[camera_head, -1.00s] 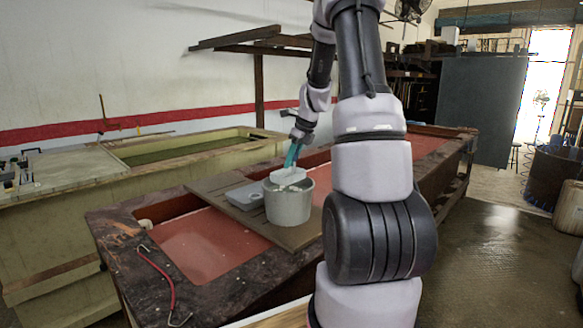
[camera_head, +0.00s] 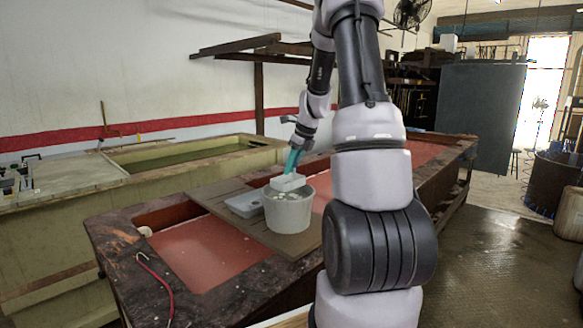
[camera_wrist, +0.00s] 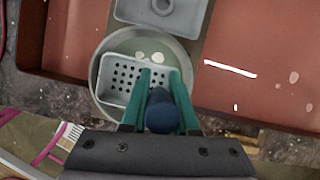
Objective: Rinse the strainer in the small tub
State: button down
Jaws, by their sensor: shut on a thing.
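The strainer is a light grey perforated basket (camera_wrist: 123,78) in the wrist view, and its pale side (camera_head: 287,183) shows in the head view. The small tub (camera_head: 290,216) is a round grey bucket with water and floating pale bits; its rim also shows in the wrist view (camera_wrist: 97,98). My gripper (camera_head: 294,160) has teal fingers and points down over the tub. In the wrist view my gripper (camera_wrist: 161,88) is shut on the strainer around a dark blue handle (camera_wrist: 160,112). The strainer is at the tub's mouth; how deep its base sits is hidden.
A small grey tray (camera_head: 243,205) lies left of the tub on a brown board (camera_head: 213,197) across the reddish basin (camera_head: 205,253). A red hooked tool (camera_head: 155,279) lies on the dark front rim. A yellowish tank (camera_head: 60,220) stands behind.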

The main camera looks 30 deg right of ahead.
dwell(0.4)
jog(key=s+d, duration=0.4)
jog(key=s, duration=0.8)
jog(key=s+d, duration=0.5)
jog(key=s, duration=0.8)
jog(key=shift+s, duration=0.15)
